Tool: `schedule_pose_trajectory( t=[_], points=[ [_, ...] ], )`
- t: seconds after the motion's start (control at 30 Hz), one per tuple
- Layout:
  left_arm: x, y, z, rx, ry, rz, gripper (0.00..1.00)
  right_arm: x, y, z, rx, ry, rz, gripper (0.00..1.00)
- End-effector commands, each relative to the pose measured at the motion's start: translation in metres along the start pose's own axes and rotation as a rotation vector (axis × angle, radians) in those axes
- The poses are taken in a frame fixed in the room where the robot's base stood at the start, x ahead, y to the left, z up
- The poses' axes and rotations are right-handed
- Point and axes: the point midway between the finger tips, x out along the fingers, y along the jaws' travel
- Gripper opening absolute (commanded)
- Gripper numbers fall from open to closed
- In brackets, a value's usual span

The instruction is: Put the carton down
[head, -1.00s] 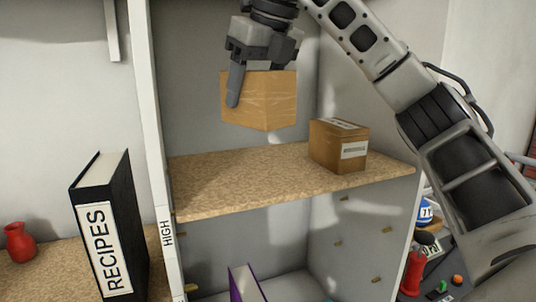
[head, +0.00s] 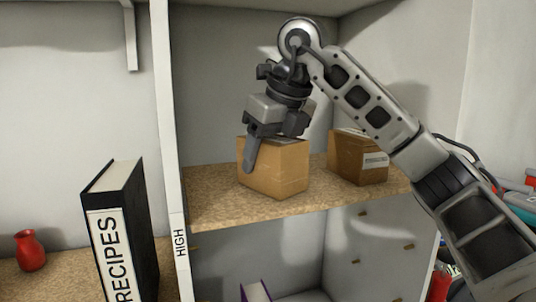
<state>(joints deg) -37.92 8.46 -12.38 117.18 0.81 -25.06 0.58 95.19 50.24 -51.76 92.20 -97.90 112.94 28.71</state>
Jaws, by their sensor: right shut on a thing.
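The carton (head: 279,171) is a plain brown cardboard box in my right gripper (head: 268,150). The gripper comes down from above with its fingers over the carton's sides, and is shut on it. The carton is upright, low over the cork-coloured shelf board (head: 215,207) marked HIGH, left of a second carton. Its base looks at or very near the board; I cannot tell whether it touches. The far finger is mostly hidden behind the carton. My left gripper is not in view.
A second brown carton (head: 345,160) with a white label stands on the same board to the right, partly behind my arm. A white upright (head: 170,130) bounds the shelf on the left. A black RECIPES binder (head: 131,225) and red vase (head: 30,251) stand further left.

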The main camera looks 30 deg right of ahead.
Motion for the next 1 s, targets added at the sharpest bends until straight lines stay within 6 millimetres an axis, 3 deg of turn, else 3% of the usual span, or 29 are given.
schedule_pose_trajectory(
  t=[0.2, 0.23, 0.3, 0.67, 0.77, 1.0],
  points=[
    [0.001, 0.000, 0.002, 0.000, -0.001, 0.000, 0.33, 0.003, 0.000, -0.001, 0.000, -0.001, 0.000, 0.29],
    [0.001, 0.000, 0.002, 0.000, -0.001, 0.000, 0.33, 0.003, 0.000, -0.001, -0.001, 0.000, 0.000, 0.67],
    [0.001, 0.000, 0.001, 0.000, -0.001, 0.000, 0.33, 0.003, 0.000, -0.001, -0.001, 0.001, 0.000, 0.83],
    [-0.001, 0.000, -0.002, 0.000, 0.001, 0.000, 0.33, -0.004, 0.000, 0.001, -0.001, -0.001, 0.000, 0.83],
    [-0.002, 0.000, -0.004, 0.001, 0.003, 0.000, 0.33, -0.017, 0.000, 0.002, 0.000, -0.004, -0.001, 0.83],
    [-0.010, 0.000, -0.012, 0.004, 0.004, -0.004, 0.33, -0.072, -0.001, 0.002, 0.001, -0.006, -0.002, 0.83]
  ],
)
